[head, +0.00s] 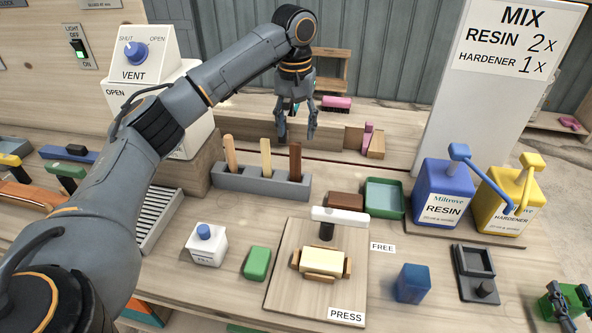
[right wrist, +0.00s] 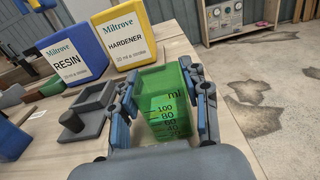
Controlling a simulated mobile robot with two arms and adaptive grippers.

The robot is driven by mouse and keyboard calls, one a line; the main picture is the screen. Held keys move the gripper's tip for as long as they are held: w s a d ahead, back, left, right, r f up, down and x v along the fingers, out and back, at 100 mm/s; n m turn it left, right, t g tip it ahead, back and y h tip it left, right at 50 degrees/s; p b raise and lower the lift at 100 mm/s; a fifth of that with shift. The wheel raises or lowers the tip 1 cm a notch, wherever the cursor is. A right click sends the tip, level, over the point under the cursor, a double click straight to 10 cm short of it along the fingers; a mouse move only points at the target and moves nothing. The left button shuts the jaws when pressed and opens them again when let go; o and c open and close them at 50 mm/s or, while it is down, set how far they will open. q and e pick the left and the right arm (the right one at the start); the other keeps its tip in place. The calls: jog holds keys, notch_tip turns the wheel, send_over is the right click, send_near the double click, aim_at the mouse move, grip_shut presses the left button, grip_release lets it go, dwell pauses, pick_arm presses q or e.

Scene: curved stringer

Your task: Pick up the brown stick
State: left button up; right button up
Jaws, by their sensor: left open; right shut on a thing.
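Three upright sticks stand in a grey slotted holder (head: 232,179) near the middle of the bench. The dark brown stick (head: 295,163) is the rightmost. An orange-brown stick (head: 230,154) and a pale tan stick (head: 266,158) stand to its left. My left gripper (head: 297,132) is open and points down, its fingertips just above the brown stick's top in the picture; I cannot tell the exact depth between them. My right gripper (right wrist: 162,92) is shut on a green measuring cup (right wrist: 165,105), which also shows at the head view's lower right corner (head: 550,309).
A white vent box (head: 150,60) stands at left. The press board (head: 290,285) lies in front of the holder, with a green block (head: 257,263) beside it. A green tray (head: 383,198), blue resin jug (head: 440,190) and yellow hardener jug (head: 505,205) stand to the right.

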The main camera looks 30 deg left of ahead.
pick_arm(q)
send_over(295, 167)
jog(key=f, duration=0.6)
jog(key=shift+w+a+f, duration=0.1)
jog(key=shift+w+f, duration=0.2)
jog(key=shift+f, duration=0.05)
jog(key=f, duration=0.4)
jog(key=shift+s+f, duration=0.1)
jog(key=shift+s, duration=0.2)
jog(key=shift+f, duration=0.5)
jog(key=c, duration=1.1)
